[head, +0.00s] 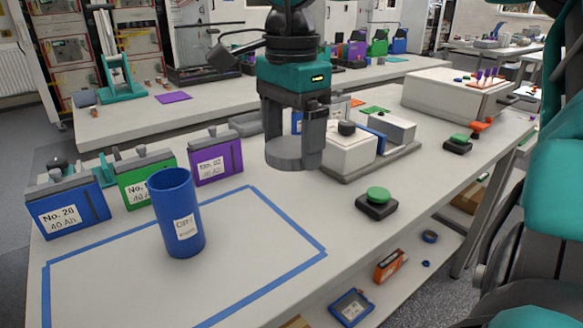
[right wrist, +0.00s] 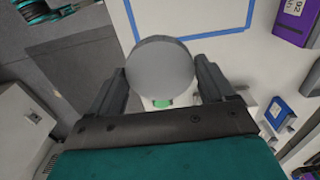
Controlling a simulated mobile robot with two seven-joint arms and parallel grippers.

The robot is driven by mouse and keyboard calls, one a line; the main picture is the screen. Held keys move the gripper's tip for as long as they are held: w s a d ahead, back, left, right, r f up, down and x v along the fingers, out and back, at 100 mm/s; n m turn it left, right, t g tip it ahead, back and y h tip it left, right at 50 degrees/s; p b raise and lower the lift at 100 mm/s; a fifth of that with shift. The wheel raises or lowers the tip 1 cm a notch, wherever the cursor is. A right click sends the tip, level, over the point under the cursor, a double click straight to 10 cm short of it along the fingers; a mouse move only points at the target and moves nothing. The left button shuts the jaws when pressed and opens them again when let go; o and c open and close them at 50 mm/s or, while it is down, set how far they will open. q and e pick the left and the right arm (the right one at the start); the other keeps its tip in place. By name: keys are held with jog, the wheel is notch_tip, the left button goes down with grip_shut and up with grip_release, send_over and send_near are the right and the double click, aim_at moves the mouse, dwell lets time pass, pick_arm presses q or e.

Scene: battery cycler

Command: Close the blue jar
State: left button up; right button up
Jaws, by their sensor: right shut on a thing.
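The blue jar (head: 172,213) stands upright on the bench, inside a blue-taped outline, with its open top uncovered and a white label on its side. My right gripper (head: 293,135) is shut on a round grey lid (head: 291,153), held above the bench to the right of the jar and apart from it. In the right wrist view the lid (right wrist: 160,68) sits between the two fingers of the right gripper (right wrist: 160,85). The jar does not show clearly in that view. My left gripper is not in view.
A blue battery (head: 68,212), a green one (head: 140,190) and a purple one (head: 222,160) stand behind the jar. A white device (head: 350,158) is behind the right gripper, and a green button (head: 378,195) is to its right. The taped area (head: 250,235) right of the jar is clear.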

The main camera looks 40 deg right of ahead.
aim_at(292, 146)
jog(key=shift+r, duration=1.8)
